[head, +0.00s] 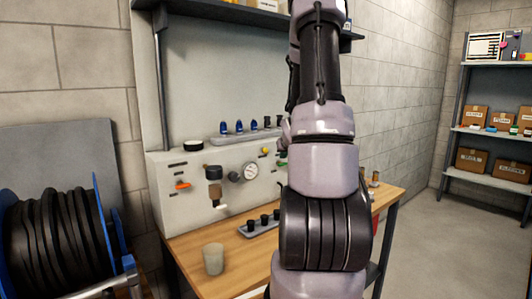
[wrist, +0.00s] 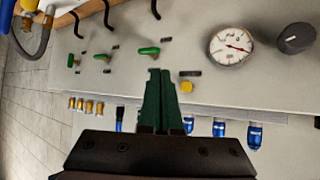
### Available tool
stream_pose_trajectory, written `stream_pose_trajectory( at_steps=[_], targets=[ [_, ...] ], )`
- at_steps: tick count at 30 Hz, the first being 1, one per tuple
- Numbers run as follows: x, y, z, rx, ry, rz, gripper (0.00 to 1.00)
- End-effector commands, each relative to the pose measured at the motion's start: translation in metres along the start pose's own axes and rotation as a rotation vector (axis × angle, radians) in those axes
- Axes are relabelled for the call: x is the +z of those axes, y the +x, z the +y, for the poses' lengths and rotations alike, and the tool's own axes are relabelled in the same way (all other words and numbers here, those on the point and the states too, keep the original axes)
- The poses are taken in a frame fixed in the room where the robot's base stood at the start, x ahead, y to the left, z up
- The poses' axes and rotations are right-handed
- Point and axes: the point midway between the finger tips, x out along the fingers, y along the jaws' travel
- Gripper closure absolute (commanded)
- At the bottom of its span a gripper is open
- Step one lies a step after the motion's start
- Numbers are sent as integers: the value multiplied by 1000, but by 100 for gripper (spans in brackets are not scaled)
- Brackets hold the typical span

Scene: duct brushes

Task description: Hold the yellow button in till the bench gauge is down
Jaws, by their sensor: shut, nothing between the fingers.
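The yellow button (wrist: 186,86) is on the grey panel in the wrist view, just right of my fingertips, with a small gap in the picture. It also shows in the head view (head: 265,150). My gripper (wrist: 160,76) is shut and empty, its dark green fingers together and pointing at the panel. I cannot tell how far the tips are from the panel face. The round white bench gauge (wrist: 231,46) has a red needle pointing right and slightly down in the wrist view. The gauge also shows in the head view (head: 250,171), its needle too small to read. My arm hides the gripper's fingertips there.
In the wrist view, several green levers (wrist: 149,51) lie left of the gauge and a black knob (wrist: 296,38) right of it. Blue-capped bottles (wrist: 254,135) line the panel's ledge near my gripper. A cup (head: 213,259) and a holder (head: 260,226) stand on the wooden bench.

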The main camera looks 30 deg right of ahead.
Motion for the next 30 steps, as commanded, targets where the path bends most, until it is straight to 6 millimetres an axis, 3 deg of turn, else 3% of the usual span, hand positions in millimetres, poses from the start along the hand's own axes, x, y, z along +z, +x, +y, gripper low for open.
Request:
stream_pose_trajectory(
  at_steps=[15, 30],
  targets=[
    [-33, 46, -34, -1, -1, 0, 100],
    [-38, 52, -38, 0, 1, 0, 100]
  ],
)
